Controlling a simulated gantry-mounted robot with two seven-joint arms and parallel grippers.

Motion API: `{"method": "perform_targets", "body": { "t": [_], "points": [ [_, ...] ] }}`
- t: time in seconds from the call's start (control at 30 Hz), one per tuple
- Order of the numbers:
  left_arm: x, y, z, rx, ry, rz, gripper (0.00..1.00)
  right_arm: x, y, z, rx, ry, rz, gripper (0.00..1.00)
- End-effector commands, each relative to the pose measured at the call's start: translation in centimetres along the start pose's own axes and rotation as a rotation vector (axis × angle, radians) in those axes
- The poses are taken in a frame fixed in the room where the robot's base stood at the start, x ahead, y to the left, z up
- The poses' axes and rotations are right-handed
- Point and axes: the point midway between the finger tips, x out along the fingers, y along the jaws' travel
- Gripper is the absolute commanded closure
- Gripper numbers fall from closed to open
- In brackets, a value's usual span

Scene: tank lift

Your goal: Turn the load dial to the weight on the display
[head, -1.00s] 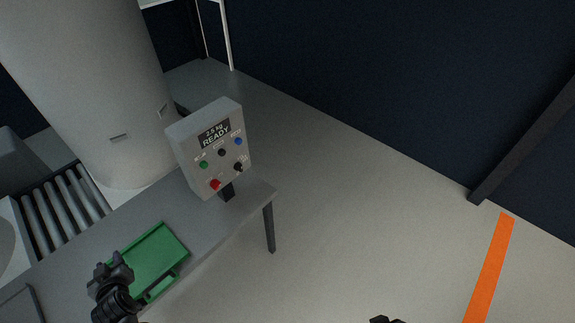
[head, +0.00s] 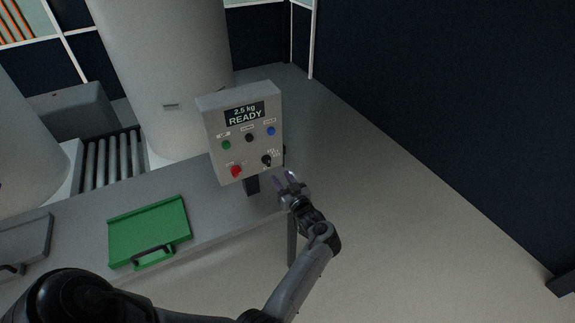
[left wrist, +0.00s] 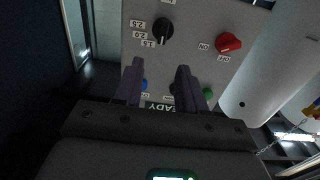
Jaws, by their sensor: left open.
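The grey control box (head: 213,143) stands on the bench, and its display (head: 245,113) reads "2.5 kg READY". The black load dial (head: 266,160) is at the box's lower right. In the left wrist view the dial (left wrist: 163,32) has a white mark pointing down the picture, near the 1.5 label; the 2.0 and 2.5 labels are farther up on its left. My left gripper (head: 287,178) is open and empty, just below and right of the dial. In the left wrist view its fingers (left wrist: 160,67) point at the panel, apart from the dial. My right gripper is not in view.
A red switch (head: 236,171) sits left of the dial, with green (head: 226,145), black and blue (head: 271,131) buttons above. A green tray (head: 150,232) lies on the grey bench (head: 205,225). Large pale tanks (head: 165,75) stand behind. The floor at right is clear.

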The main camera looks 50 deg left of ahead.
Motion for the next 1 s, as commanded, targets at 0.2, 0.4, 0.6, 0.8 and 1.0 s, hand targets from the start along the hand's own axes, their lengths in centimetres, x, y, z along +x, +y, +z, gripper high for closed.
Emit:
{"method": "perform_targets", "body": {
  "t": [0.2, 0.4, 0.6, 0.8, 1.0],
  "points": [
    [3.4, 0.0, 0.1, -0.002, 0.004, -0.001, 0.60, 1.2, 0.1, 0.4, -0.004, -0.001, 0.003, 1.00],
    [6.6, 0.0, 0.1, -0.003, 0.002, -0.001, 0.60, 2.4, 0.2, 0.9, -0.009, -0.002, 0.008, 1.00],
    [8.8, 0.1, 0.1, -0.003, 0.001, 0.001, 0.60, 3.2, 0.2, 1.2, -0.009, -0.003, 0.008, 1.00],
    [9.7, 0.0, -0.1, -0.002, 0.001, 0.001, 0.60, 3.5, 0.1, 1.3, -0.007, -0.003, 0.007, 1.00],
    [9.8, 0.0, -0.1, -0.002, 0.000, 0.002, 0.60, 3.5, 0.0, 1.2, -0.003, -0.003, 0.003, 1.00]
  ]
}}
